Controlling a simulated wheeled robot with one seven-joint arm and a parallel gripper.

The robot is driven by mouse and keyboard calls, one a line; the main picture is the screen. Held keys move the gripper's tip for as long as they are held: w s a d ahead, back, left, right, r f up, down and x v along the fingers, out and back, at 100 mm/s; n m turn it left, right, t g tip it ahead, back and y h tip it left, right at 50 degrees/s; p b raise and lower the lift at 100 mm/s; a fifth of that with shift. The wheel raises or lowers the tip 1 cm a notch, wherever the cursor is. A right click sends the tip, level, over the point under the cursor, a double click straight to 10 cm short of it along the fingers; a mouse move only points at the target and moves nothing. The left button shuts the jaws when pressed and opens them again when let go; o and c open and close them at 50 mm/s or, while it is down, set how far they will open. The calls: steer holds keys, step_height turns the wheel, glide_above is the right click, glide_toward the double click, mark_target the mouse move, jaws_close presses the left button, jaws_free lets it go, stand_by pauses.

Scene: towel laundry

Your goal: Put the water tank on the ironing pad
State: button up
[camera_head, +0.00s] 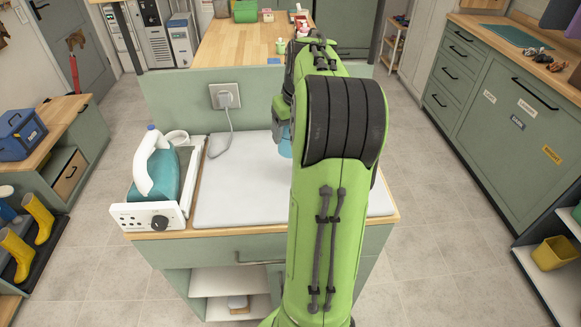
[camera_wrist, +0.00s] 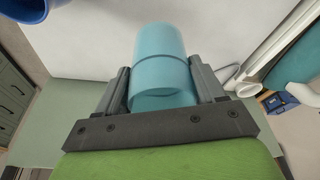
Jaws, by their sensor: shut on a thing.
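The light-blue, rounded water tank (camera_wrist: 160,55) is between the two dark fingers of my gripper (camera_wrist: 159,72) in the wrist view. My gripper is shut on it. In the head view only a sliver of the tank (camera_head: 285,148) shows at the left of my green arm, which hides my gripper and the rest of the tank. The ironing pad (camera_head: 237,190) is the white flat surface on the green cabinet. The tank is over the pad's area; I cannot tell whether it touches it. The pad also shows in the wrist view (camera_wrist: 85,50).
A teal and white iron (camera_head: 160,172) stands on its base with a dial (camera_head: 145,216) left of the pad. A grey cord runs from the wall socket (camera_head: 225,97) onto the pad's back. A blue rounded object (camera_wrist: 25,10) shows at the wrist view's top left. The pad's left part is clear.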

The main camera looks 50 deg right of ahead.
step_height(320, 180, down, 8)
steer(key=shift+f+b, duration=0.25)
steer(key=shift+b, duration=1)
steer(key=o, duration=1)
steer(key=shift+r, duration=0.1)
steer(key=shift+o, duration=0.2)
